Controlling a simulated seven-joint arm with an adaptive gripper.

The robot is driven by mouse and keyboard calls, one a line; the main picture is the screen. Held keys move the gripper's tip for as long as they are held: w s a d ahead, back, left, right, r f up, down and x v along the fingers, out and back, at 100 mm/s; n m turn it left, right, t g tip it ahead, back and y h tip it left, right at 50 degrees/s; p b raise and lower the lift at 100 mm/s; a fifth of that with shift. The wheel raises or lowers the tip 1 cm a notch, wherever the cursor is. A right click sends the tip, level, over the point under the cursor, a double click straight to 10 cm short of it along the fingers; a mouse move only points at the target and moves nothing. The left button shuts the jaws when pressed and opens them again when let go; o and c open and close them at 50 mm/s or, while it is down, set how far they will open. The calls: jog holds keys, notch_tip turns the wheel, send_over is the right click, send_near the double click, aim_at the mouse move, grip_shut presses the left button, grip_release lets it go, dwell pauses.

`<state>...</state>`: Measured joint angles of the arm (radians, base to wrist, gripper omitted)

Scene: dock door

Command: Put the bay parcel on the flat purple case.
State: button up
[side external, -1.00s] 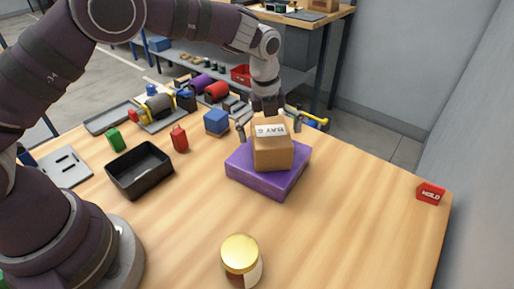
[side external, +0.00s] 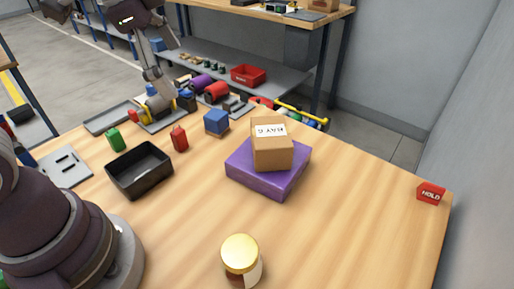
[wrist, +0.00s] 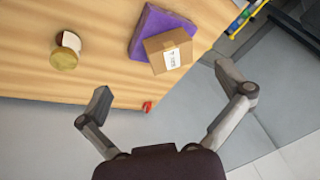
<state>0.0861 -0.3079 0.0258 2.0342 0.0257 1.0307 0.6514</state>
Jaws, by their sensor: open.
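The bay parcel (side external: 271,153), a brown box with a white label on top, rests on the flat purple case (side external: 245,176). The parcel sits flat and near the middle of the case, turned slightly. In the wrist view the parcel (wrist: 168,50) and the purple case (wrist: 150,28) show beyond my fingertips. My gripper (wrist: 164,86) is open and empty, with nothing between its fingers. In the side external view my arm is at the upper left, well away from the parcel.
A gold-lidded jar (side external: 241,258) stands at the front of the table. A black tray (side external: 139,170), a red bottle (side external: 179,138) and a blue block (side external: 216,122) are to the left. A red HOLD block (side external: 430,192) sits at the right edge. Bare wood surrounds the case's right side.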

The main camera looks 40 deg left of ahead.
jog(key=s+a+f+n+t, duration=0.1)
jog(key=s+f+n, duration=0.2)
jog(key=s+n, duration=0.3)
jog(key=shift+a+n+y, duration=0.3)
jog(key=shift+a+n, duration=0.05)
jog(key=shift+n, duration=0.85)
